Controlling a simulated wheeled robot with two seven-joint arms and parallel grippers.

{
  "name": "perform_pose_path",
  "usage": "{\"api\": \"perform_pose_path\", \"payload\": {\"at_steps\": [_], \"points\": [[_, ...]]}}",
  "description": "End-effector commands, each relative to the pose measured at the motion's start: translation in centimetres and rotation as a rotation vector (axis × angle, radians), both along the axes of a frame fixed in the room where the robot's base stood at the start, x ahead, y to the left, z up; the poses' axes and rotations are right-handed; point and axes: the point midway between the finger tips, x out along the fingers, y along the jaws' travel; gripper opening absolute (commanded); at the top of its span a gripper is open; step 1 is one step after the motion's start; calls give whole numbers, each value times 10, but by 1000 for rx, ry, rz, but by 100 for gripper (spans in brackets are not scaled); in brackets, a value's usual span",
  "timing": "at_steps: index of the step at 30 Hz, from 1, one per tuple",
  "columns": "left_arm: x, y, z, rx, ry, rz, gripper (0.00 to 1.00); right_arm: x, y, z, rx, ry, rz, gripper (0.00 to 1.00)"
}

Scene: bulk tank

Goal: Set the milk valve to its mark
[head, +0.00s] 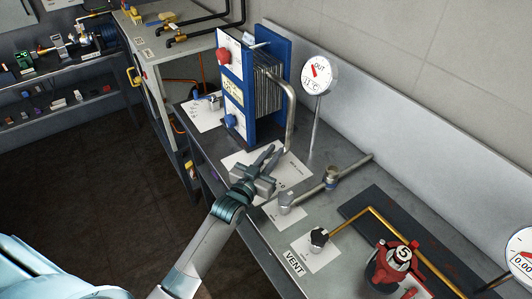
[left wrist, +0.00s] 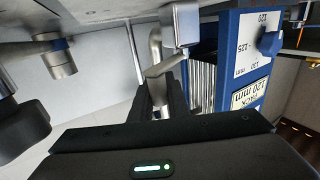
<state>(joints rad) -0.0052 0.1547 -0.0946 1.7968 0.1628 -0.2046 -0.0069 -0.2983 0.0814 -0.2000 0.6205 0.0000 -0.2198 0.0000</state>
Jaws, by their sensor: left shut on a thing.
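My left gripper (head: 270,157) reaches over the bench in front of the blue plate pack. In the left wrist view its dark fingers (left wrist: 162,98) are shut on a steel lever (left wrist: 166,66), which I take to be the milk valve's handle. A steel block (left wrist: 187,24) shows beside the lever. A white marked card (head: 238,160) lies under the gripper in the head view. The gripper covers most of the valve and part of the card, so I cannot tell where the handle stands against its mark. My right gripper is not in view.
The blue plate pack (head: 236,115) with red and blue knobs stands just behind. A dial (head: 319,75) marked OUT stands on a thin post.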

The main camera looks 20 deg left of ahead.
Motion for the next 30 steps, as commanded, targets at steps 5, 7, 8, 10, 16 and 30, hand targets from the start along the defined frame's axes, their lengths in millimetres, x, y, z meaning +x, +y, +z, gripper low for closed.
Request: {"api": "perform_pose_path", "payload": {"at_steps": [5, 7, 8, 10, 16, 30], "points": [[0, -1, -2, 0, 4, -2, 0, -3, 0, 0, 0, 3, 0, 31], [0, -1, -2, -1, 3, -2, 17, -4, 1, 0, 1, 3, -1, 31], [0, -1, -2, -1, 3, -2, 25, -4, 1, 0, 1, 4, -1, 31], [0, -1, -1, -1, 2, -2, 34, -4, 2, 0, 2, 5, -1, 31], [0, 0, 0, -1, 0, -1, 34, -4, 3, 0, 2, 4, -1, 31], [-30, 3, -2, -1, 0, -2, 34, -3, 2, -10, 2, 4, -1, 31]]}}
